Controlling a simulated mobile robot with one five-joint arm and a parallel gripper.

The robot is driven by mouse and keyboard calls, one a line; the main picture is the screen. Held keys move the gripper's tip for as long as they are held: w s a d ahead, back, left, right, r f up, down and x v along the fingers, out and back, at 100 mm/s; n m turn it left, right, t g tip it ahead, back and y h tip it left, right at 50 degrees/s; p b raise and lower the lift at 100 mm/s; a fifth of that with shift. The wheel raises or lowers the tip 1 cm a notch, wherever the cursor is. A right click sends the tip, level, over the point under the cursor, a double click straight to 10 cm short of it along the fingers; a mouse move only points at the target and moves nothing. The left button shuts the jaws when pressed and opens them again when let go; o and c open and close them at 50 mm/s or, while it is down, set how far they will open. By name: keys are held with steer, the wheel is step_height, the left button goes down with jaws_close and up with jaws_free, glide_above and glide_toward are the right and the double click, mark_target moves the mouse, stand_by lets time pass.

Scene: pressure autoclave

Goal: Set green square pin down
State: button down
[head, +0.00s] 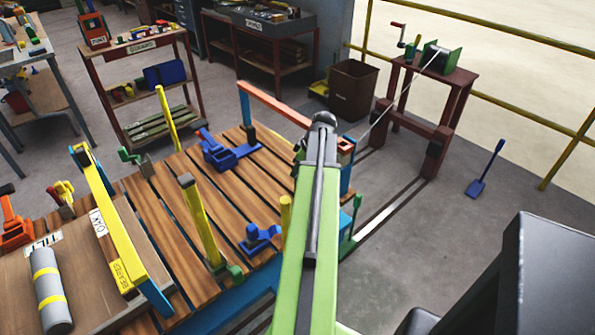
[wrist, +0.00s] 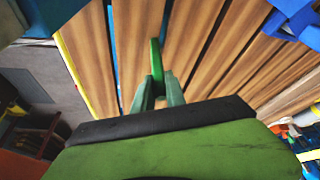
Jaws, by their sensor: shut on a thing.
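My gripper's two green fingers (wrist: 160,92) show in the middle of the wrist view, shut on a narrow green piece, taken as the green square pin (wrist: 155,58). The pin stands out beyond the fingertips, over the slatted wooden deck (wrist: 135,45). I cannot tell whether it touches the deck. In the head view my green arm reaches over the right end of the deck (head: 150,205), and its end hides most of the gripper and the pin.
A blue clamp-like fixture (head: 225,152) and a smaller blue one (head: 262,237) sit on the deck. Yellow posts (head: 200,222) stand upright there. An orange bar (head: 272,103) spans the far edge. A cable runs from the green winch (head: 440,60) toward the deck's right end.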

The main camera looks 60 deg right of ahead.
steer(key=c, duration=1.4)
jaws_free()
steer(key=shift+f, duration=0.1)
steer(key=shift+o, duration=0.2)
steer(key=shift+r+p, duration=0.45)
steer(key=p+v, duration=1)
steer(key=v, duration=0.1)
steer(key=shift+s+r, duration=0.15)
steer(key=shift+r, duration=0.05)
